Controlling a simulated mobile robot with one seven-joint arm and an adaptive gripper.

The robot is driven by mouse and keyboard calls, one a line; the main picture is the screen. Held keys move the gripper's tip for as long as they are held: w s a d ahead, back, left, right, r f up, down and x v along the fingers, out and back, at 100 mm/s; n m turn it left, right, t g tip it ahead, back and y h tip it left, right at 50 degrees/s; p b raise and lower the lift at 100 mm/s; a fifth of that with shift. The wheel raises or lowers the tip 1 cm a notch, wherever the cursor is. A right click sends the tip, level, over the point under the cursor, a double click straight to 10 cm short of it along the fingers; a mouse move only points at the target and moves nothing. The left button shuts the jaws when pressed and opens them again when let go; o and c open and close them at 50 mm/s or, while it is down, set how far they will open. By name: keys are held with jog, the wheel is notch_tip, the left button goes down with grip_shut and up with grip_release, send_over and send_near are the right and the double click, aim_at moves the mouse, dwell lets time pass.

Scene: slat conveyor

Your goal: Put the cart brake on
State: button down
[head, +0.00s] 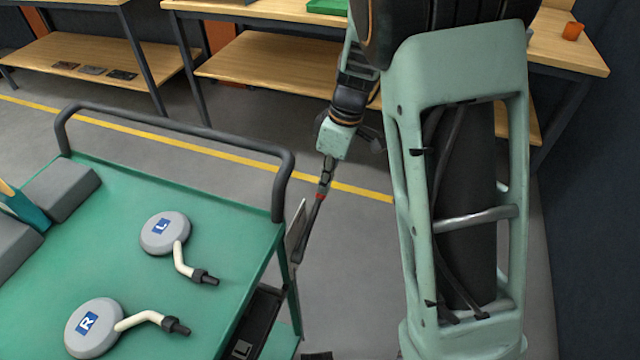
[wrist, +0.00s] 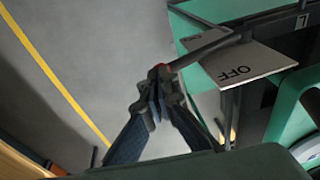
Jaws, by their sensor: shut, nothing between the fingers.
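The cart (head: 200,255) has a green top and a dark push rail. Its brake lever (head: 310,228) is a dark bar with a red band near its outer end, at the cart's right side. In the wrist view the lever (wrist: 205,50) crosses a pale plate (wrist: 262,62) marked OFF, with a second, hard-to-read label on the lever's far side. My gripper (head: 325,175) is shut and empty. In the wrist view its fingertips (wrist: 157,92) are at the lever's red end; whether they touch it I cannot tell.
Two grey discs marked L (head: 165,232) and R (head: 93,328), with bent handles, lie on the cart top. Grey blocks (head: 60,188) are at its left. Wooden benches (head: 270,80) stand behind. The floor with a yellow line (head: 180,140) is clear between.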

notch_tip(320, 180, down, 15)
jog(key=g+y+b, duration=0.2)
jog(key=g+b, duration=0.2)
jog(key=g, duration=0.3)
jog(key=shift+w+m+y+b, duration=0.25)
jog(key=shift+m+y+b, duration=0.05)
jog(key=shift+b, duration=0.1)
jog(key=shift+s+d, duration=0.1)
